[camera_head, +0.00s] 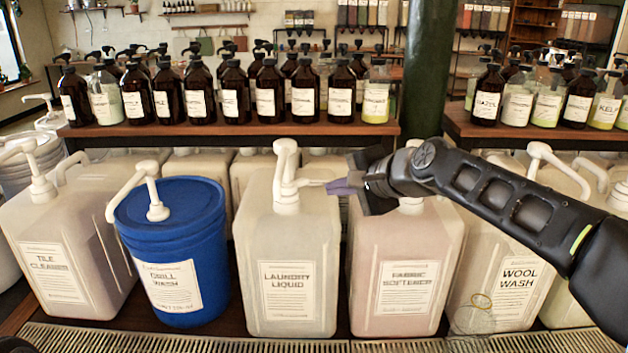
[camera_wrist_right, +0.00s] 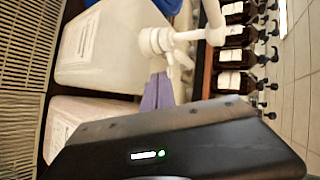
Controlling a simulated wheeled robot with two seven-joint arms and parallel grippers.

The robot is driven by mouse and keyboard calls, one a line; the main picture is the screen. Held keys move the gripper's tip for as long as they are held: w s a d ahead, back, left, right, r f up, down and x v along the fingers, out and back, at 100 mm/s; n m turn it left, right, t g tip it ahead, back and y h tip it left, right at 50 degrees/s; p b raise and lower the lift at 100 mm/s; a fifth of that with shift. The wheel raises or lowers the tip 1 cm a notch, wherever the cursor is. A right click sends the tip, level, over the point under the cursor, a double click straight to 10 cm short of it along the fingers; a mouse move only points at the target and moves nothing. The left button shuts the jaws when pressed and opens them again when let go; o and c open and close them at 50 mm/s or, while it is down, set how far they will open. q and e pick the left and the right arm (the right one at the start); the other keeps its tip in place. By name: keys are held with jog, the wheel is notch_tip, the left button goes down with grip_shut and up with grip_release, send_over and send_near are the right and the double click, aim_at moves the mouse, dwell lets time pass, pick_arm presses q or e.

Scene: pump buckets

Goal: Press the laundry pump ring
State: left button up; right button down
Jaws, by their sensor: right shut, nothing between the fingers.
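The laundry liquid jug (camera_head: 290,250) is a pale, translucent container in the middle of the front row. Its white pump (camera_head: 286,172) stands upright with a collar ring (camera_head: 287,203) at its base. My right gripper (camera_head: 335,187) comes in from the right, shut and empty, its purple fingertips just right of the pump. In the right wrist view the jug (camera_wrist_right: 105,45) and white pump (camera_wrist_right: 160,40) lie sideways, and the gripper's purple fingers (camera_wrist_right: 157,92) end close to the pump. I cannot tell whether they touch it. My left gripper is not in view.
The pinkish fabric softener jug (camera_head: 405,265) stands beneath my right gripper. A blue drill wash bucket (camera_head: 172,240) stands left of the laundry jug. The wool wash jug (camera_head: 505,270) is at the right. Brown bottles line the shelf behind; a green post (camera_head: 428,70) rises there.

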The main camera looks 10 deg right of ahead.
aim_at(305, 184)
jog(key=x, duration=0.2)
jog(key=p+x, duration=0.1)
jog(key=x, duration=0.1)
jog(key=r+x, duration=0.1)
jog(key=x, duration=0.1)
jog(key=shift+w+a+r, duration=0.1)
jog(key=shift+w+a, duration=0.05)
jog(key=shift+w, duration=0.2)
jog(key=shift+w+a+p, duration=0.3)
jog(key=shift+w, duration=0.4)
